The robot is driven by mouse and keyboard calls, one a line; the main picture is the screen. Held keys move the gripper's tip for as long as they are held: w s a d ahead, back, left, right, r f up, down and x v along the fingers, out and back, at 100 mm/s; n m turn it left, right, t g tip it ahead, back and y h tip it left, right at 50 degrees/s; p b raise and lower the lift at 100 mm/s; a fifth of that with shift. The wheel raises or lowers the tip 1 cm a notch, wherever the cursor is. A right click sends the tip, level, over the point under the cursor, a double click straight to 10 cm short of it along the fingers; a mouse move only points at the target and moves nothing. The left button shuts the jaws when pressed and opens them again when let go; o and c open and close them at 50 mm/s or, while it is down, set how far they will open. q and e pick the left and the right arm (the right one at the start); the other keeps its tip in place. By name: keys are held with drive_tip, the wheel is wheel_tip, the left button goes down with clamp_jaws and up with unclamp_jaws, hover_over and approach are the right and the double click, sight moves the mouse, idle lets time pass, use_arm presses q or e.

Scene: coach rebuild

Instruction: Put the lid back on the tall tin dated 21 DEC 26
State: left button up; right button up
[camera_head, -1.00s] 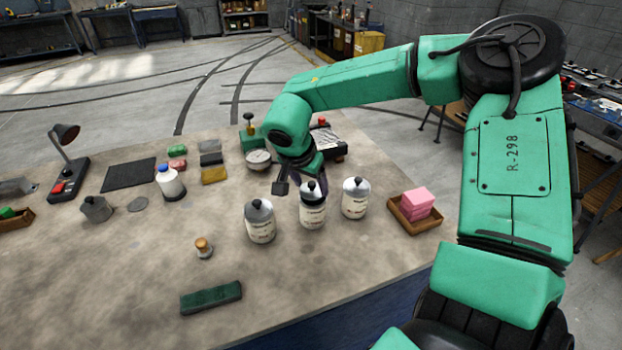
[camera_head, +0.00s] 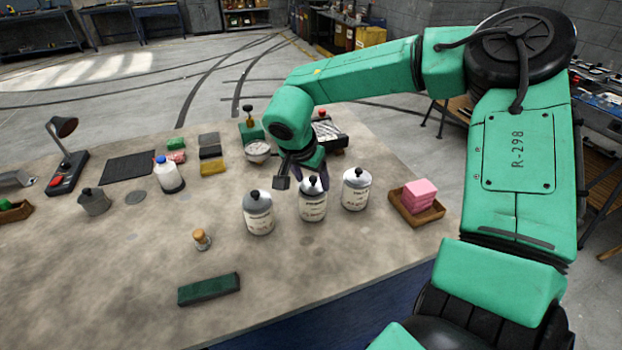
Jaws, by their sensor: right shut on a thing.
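That lid sits level on the tin's mouth, with no gap that I can see. The fingers are partly hidden by the wrist and lid. My left gripper is out of view.
A wooden tray (camera_head: 428,217) with pink blocks stands right of the tins. A cork-topped jar (camera_head: 201,239) and a green block (camera_head: 209,289) lie in front. A bowl (camera_head: 258,151) is behind. A white bottle (camera_head: 169,176) and grey pot (camera_head: 94,201) stand left.

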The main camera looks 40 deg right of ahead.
idle(0.4)
drive_tip(key=shift+f+b, duration=0.1)
drive_tip(key=shift+b, duration=0.25)
idle(0.4)
drive_tip(key=shift+f, duration=0.1)
drive_tip(key=shift+b, duration=0.5)
idle(0.3)
idle(0.4)
drive_tip(key=o, duration=1.3)
